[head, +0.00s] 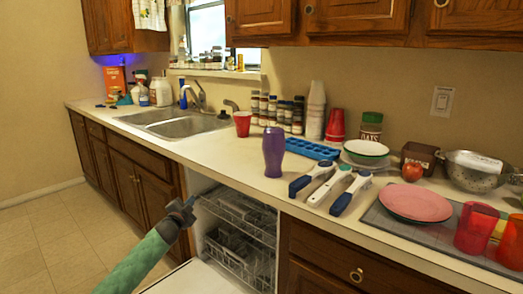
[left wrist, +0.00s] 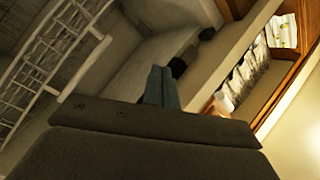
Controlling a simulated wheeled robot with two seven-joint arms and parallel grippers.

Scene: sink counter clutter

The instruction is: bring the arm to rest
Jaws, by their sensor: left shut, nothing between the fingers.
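My left arm (head: 140,262) comes in from the lower left of the head view, in a green sleeve. My left gripper (head: 186,207) is shut and empty. It is below the counter's height, in front of the open dishwasher (head: 238,235). In the left wrist view its closed fingers (left wrist: 161,88) show at the middle, with nothing between them, and a white wire rack (left wrist: 50,60) lies to the left. My right gripper is not in the head view.
The sink (head: 178,124) is at the far left. The floor (head: 45,235) at left is clear.

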